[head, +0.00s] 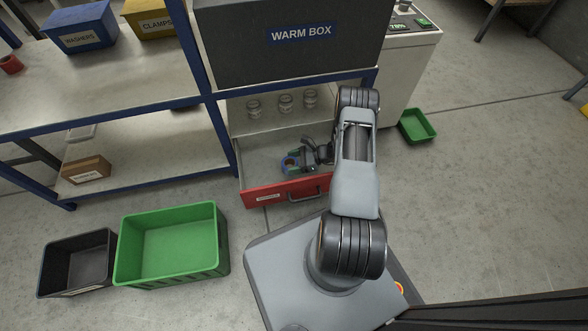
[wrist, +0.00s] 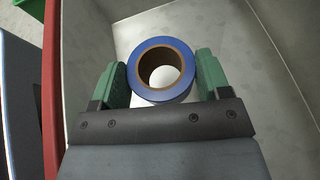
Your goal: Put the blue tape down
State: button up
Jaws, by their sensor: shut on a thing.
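The blue tape (wrist: 162,92) is a blue roll with a brown core. In the wrist view it sits between the two green fingers of my gripper (wrist: 162,84), which is shut on it. The grey metal floor of the drawer (wrist: 255,90) shows around the roll in the wrist view. I cannot tell whether the roll touches the floor.
Glass jars (head: 285,102) stand on the shelf above the drawer, under the warm box (head: 290,55). A green bin (head: 172,245) and a black bin (head: 78,262) stand on the floor at left. A small green tray (head: 418,126) lies at right. The drawer's right part is largely hidden by my arm.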

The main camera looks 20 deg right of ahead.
jog(key=shift+f+b, duration=0.8)
jog(key=shift+f, duration=1)
jog(key=shift+f, duration=0.1)
jog(key=shift+f+b, duration=0.5)
jog(key=shift+b, duration=0.15)
jog(key=o, duration=1)
jog(key=shift+c, duration=0.2)
jog(key=shift+r, duration=0.1)
